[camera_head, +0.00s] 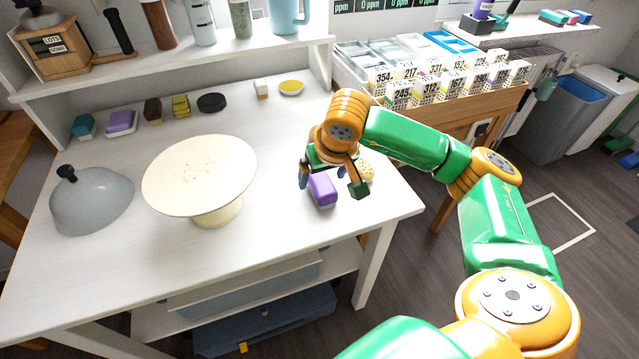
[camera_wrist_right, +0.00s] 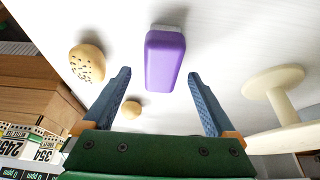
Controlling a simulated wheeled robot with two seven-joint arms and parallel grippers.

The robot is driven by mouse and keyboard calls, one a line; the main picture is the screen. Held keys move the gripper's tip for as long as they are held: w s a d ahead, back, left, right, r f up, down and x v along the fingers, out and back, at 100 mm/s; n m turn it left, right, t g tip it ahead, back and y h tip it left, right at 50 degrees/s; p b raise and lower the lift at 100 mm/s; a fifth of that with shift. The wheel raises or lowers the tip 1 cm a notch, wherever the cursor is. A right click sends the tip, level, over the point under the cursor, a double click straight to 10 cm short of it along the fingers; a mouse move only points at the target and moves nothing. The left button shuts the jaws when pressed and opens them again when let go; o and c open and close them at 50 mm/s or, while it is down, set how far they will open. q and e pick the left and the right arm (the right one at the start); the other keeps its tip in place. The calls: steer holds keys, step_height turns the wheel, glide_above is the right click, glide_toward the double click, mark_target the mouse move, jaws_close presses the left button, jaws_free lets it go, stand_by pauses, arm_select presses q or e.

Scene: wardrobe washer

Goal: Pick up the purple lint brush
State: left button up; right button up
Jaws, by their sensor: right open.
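A purple lint brush (camera_head: 322,189) with a pale underside lies on the white table near its right front edge. In the right wrist view the purple brush (camera_wrist_right: 165,62) lies ahead of the gap between my fingers, its near end about level with the fingertips. My right gripper (camera_head: 331,181) is open over the brush, with one finger on each side. Its blue fingers also show in the right wrist view (camera_wrist_right: 159,75), and I see no contact with the brush. Another purple block (camera_head: 121,122) lies at the back left of the table. My left gripper is out of view.
A seeded bun (camera_wrist_right: 87,63) and a smaller bun (camera_wrist_right: 131,109) lie close beside the right gripper. A cream cake stand (camera_head: 200,175) and a grey dome (camera_head: 92,200) stand to the left. A box crate (camera_head: 455,113) stands behind right.

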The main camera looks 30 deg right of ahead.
mark_target(320, 179)
steer(key=x, duration=0.3)
steer(key=shift+w, duration=0.15)
steer(key=shift+r, duration=0.1)
steer(key=shift+c, duration=0.9)
jaws_close()
steer(key=shift+r, duration=1.55)
steer(key=s+a+r, duration=0.2)
steer(key=a+r, duration=0.3)
steer(key=a, duration=0.1)
steer(key=s+a+r+p, duration=0.1)
steer(key=s+a+r, duration=0.1)
steer(key=a+r, duration=0.3)
steer(key=shift+s+a, duration=0.4)
steer(key=shift+a, duration=0.8)
